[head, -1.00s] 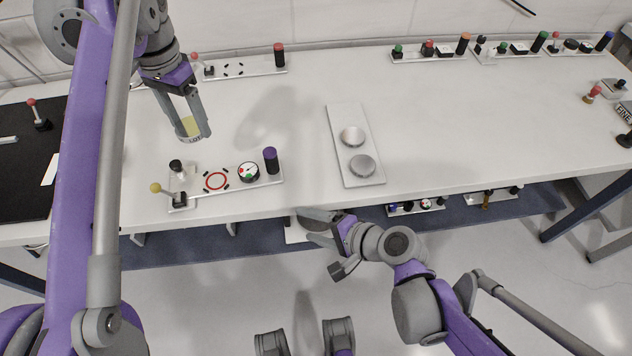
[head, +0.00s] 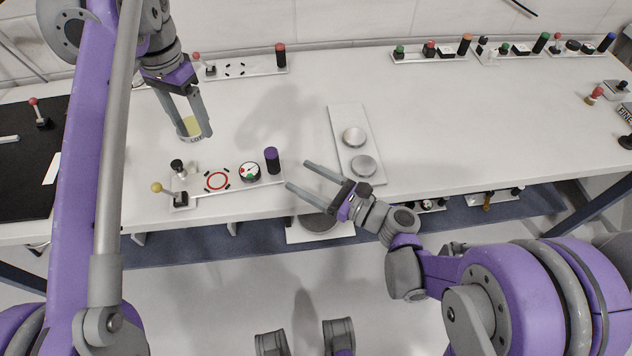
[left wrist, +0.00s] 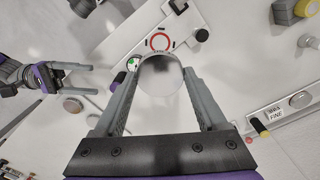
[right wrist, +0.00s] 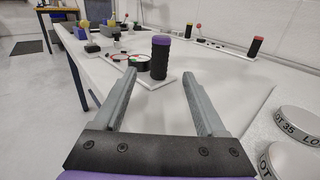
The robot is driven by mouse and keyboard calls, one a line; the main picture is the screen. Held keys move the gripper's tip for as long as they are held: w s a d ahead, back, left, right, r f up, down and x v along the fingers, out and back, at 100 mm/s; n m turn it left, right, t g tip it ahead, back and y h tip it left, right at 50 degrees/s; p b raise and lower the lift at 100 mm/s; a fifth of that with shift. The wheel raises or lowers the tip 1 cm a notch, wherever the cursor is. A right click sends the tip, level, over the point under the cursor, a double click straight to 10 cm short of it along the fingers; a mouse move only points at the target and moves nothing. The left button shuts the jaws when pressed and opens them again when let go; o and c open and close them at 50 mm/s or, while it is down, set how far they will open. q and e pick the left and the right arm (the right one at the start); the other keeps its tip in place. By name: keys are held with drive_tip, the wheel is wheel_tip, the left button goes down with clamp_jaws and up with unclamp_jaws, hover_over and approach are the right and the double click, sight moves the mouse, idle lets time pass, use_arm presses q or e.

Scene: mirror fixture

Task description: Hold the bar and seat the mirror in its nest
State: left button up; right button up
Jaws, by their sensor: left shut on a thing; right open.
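In the left wrist view, the mirror (left wrist: 161,79) shows as a grey disc between the fingers. The white bar (head: 204,198) lies near the table's front edge. It carries the nest, marked by a red ring (head: 217,181), a dial (head: 250,172) and a black post with a purple top (head: 272,160). My right gripper (head: 297,175) is open and empty, right of the post. In the right wrist view, the post (right wrist: 160,57) stands ahead, between the finger lines.
A yellow-knobbed lever (head: 157,187) stands at the bar's left end. A white plate (head: 345,121) with two round pieces lies to the right. Another bar with a red-topped post (head: 280,55) lies behind. The table's middle is clear.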

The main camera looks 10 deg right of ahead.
sight(278, 164)
drive_tip(key=x, duration=0.9)
clamp_jaws()
idle(2.0)
